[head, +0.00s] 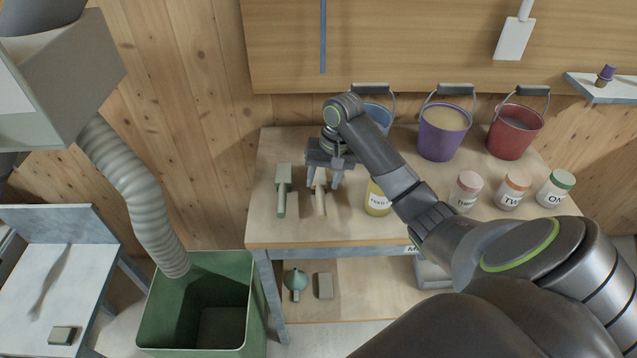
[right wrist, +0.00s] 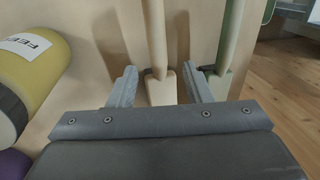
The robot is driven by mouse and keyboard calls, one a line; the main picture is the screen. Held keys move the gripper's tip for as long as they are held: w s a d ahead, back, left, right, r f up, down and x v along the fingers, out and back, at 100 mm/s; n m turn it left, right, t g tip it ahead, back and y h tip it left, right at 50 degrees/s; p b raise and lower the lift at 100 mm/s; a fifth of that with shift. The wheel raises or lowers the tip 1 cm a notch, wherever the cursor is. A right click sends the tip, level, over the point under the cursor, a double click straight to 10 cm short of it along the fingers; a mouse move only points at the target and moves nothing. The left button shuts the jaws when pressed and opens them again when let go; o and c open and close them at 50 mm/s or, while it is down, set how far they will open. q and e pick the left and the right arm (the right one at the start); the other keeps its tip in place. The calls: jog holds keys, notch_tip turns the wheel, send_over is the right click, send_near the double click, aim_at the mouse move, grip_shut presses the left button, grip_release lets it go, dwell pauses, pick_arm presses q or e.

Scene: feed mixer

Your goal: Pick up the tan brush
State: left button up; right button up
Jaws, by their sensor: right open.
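The tan brush (head: 320,203) lies on the wooden table, its handle pointing toward the front edge. My right gripper (head: 322,186) is over it from above, with one finger on each side. In the right wrist view, the tan brush (right wrist: 161,91) sits between the two open fingers, with a visible gap to each. A green brush (head: 282,191) lies just left of it in the head view. In the right wrist view, the green brush (right wrist: 226,70) is close beside the right-hand finger. My left gripper is not in view.
A yellow labelled jar (head: 377,199) stands right of the gripper. A purple bucket (head: 443,130), a red bucket (head: 513,131) and a partly hidden blue bucket (head: 378,116) stand behind. Lidded jars stand at right. A green bin (head: 245,300) is below, front left.

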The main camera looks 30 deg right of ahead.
aim_at(321, 192)
jog(key=shift+a+f+p, duration=0.2)
jog(key=shift+a+f, duration=0.05)
jog(key=shift+f, duration=1.1)
jog(key=shift+a+f+p, duration=0.2)
jog(key=shift+a+f, duration=0.05)
jog(key=shift+f, duration=1.05)
grip_shut()
